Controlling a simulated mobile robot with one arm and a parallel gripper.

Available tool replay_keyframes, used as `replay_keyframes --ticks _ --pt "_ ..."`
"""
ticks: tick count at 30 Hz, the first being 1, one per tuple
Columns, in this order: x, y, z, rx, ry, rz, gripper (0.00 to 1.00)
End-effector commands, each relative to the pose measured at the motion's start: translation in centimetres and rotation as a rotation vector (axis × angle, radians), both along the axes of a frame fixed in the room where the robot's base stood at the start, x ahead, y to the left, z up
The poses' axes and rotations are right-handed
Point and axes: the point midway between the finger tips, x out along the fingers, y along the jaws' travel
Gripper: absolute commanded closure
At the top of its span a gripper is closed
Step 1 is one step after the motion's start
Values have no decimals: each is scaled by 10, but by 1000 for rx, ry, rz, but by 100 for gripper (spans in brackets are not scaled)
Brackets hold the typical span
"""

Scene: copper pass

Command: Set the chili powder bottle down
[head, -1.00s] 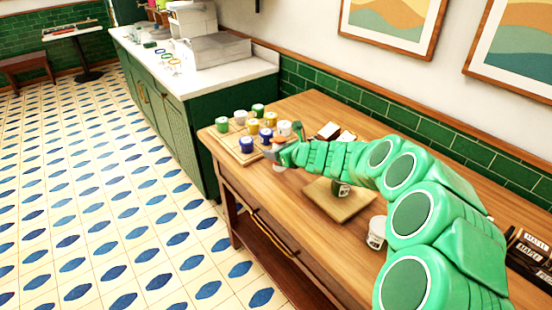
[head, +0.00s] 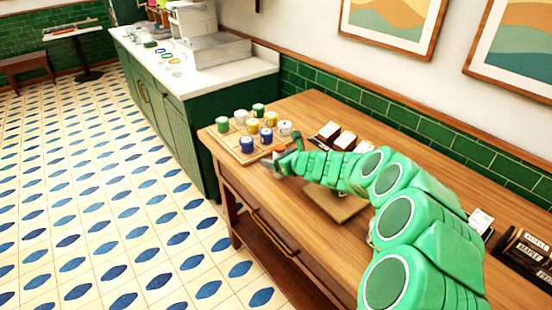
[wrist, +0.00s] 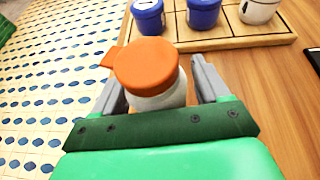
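The bottle (wrist: 155,70) has an orange lid with a side tab and a white body; its label is hidden. In the wrist view it sits between the two grey fingers of my gripper (wrist: 160,90), which are closed in on its body. In the head view only a bit of the orange lid (head: 280,148) shows at my gripper (head: 285,162). They are over the table's front left part, just in front of the spice tray (head: 243,158). I cannot tell whether the bottle's base touches the table.
The wooden tray (wrist: 235,42) holds several jars with green, white, yellow and blue lids. Right of it lies a dark holder with pale cards (head: 340,138). A wooden board (head: 338,205) lies under my arm. The table's front edge is close on the left.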

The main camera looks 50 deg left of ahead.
Motion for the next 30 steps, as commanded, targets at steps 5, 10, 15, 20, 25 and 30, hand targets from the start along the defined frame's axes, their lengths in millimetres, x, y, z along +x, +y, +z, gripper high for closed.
replay_keyframes --ticks 5,10,15,20,25,30 --pt "0 0 0 0 0 0 22" --pt "0 0 2 0 1 -1 22" --pt "2 -8 6 0 2 -3 22" --pt "2 -23 11 -1 5 -2 22" --pt "4 -40 21 3 3 -2 22" --pt "4 -57 27 1 4 1 22"
